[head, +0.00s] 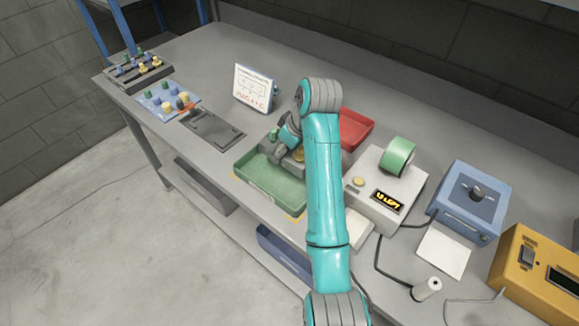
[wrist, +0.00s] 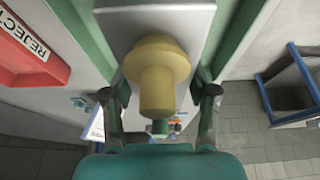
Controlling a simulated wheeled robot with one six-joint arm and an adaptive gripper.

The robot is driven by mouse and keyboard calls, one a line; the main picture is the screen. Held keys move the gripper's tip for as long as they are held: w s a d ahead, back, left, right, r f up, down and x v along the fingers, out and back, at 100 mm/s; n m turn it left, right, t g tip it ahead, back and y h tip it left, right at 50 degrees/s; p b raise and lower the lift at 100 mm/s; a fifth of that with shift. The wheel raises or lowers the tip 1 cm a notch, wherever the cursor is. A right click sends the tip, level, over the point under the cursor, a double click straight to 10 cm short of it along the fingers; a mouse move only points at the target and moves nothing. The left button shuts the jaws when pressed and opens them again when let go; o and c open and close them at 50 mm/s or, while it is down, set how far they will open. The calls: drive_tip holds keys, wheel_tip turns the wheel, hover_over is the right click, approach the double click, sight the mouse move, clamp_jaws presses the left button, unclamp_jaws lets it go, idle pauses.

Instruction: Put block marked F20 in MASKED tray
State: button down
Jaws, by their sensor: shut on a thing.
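A yellow knob-shaped piece (wrist: 160,75) with a wide flange and a narrower stem is between the fingers of my gripper (wrist: 164,92) in the wrist view. My gripper is shut on it; no F20 mark can be read. In the head view my gripper (head: 294,150) is low at the green tray (head: 272,188), with a bit of yellow showing there. A grey surface (wrist: 115,18) lies behind the piece in the wrist view, with green tray edges on both sides. No MASKED label can be read. My arm hides part of the tray.
The red REJECT tray (head: 357,127) is behind my arm. A blue board (head: 160,108) and a dark rack (head: 138,72) hold several coloured pieces. A white sign (head: 254,88) stands behind. A grey machine with a green roll (head: 398,156) is close on the right.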

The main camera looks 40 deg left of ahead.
sight(286, 172)
drive_tip(key=shift+f, duration=2.75)
drive_tip(key=shift+c, duration=1.6)
unclamp_jaws()
drive_tip(key=shift+f, duration=0.2)
